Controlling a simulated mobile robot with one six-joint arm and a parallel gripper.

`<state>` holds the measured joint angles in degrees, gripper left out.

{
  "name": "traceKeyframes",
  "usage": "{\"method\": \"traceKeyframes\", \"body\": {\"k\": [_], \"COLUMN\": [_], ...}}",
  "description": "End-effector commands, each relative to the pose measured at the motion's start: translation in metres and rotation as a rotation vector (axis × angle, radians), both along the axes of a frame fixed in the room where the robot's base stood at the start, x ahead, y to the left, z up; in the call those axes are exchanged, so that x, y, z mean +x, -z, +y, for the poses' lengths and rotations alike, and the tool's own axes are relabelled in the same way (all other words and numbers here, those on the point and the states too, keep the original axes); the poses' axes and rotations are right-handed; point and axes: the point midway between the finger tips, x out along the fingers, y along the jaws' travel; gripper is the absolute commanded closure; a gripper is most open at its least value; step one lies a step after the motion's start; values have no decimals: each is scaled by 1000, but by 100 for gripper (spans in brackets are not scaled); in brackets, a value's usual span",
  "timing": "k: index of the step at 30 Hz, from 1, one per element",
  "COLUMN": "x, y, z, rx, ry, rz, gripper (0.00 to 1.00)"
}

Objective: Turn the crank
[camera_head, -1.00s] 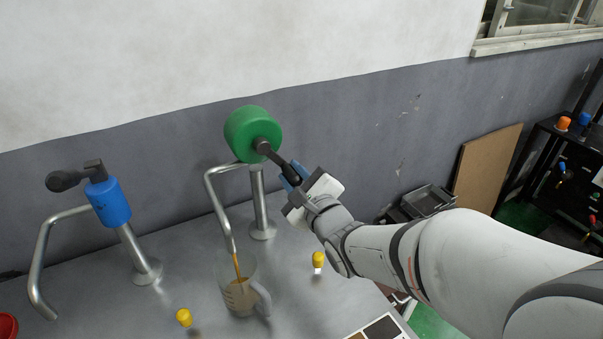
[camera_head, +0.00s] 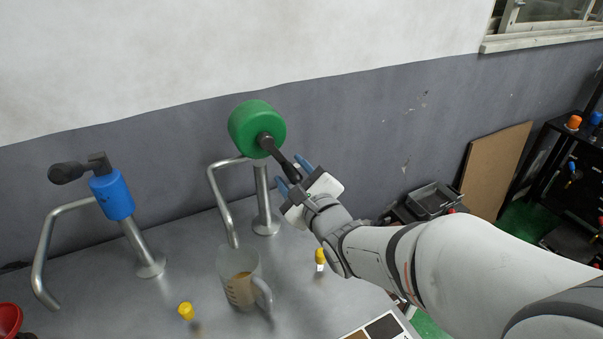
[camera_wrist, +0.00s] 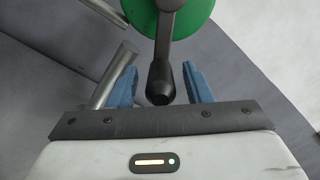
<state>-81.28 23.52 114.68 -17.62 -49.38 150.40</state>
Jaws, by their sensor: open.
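The crank is a dark arm with a black knob (camera_head: 288,172) on the front of a green drum (camera_head: 249,125), pointing down and to the right. In the wrist view the crank knob (camera_wrist: 161,84) sits between the two blue fingers, with a gap on each side. My gripper (camera_head: 294,175) is open around the knob and not closed on it. The green drum (camera_wrist: 180,12) shows at the top of the wrist view. A bent metal spout (camera_head: 219,197) comes off the post under the drum. A measuring jug (camera_head: 240,284) with brown liquid stands below it.
A blue-headed pump (camera_head: 112,197) with its own dark crank (camera_head: 72,172) stands at the left. Two yellow-topped pieces (camera_head: 186,311) (camera_head: 320,257) are on the metal table near the jug. A red bowl (camera_head: 8,320) is at the left edge.

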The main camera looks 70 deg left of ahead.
Motion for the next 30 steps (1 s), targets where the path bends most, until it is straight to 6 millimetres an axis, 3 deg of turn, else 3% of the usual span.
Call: {"method": "traceKeyframes", "body": {"k": [7, 15, 21, 30], "x": [1, 5, 6, 6], "y": [-1, 0, 0, 0], "z": [-7, -51, -74, -78], "rx": [3, 2, 2, 1], "ry": [0, 2, 1, -1], "rz": [-1, 0, 0, 0], "gripper": [55, 55, 55, 55]}}
